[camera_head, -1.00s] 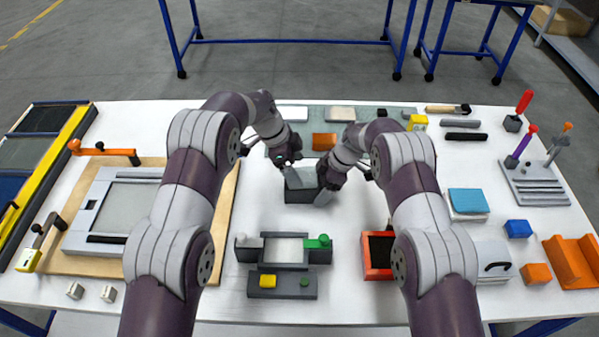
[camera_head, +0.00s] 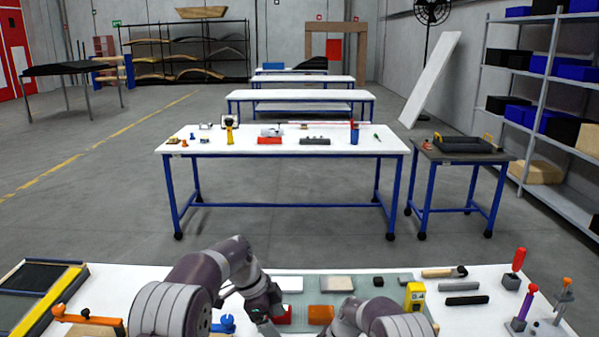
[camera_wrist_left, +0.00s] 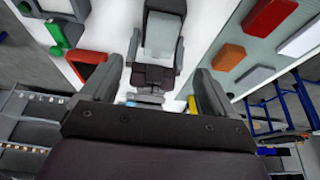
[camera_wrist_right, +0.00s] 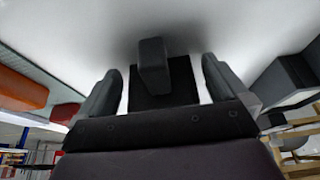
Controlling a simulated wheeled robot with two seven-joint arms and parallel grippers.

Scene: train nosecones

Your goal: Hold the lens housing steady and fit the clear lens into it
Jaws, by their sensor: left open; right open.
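In the left wrist view my left gripper (camera_wrist_left: 158,68) is open. A dark block with a pale grey panel (camera_wrist_left: 160,35) shows ahead between its fingers; it may be the lens housing, and dark prongs flank it. In the right wrist view my right gripper (camera_wrist_right: 160,64) is open. A dark block (camera_wrist_right: 177,82) with a grey upright piece (camera_wrist_right: 153,62) shows between its fingers; whether they touch it is unclear. In the head view my left gripper is partly seen low in the picture, and the right fingers are out of view. I cannot pick out the clear lens.
In the left wrist view a red-rimmed bin (camera_wrist_left: 97,70), a green part (camera_wrist_left: 53,33), a red block (camera_wrist_left: 270,13) and an orange block (camera_wrist_left: 229,57) lie nearby. In the head view hand tools (camera_head: 520,262) stand at right. Other tables (camera_head: 290,142) stand beyond.

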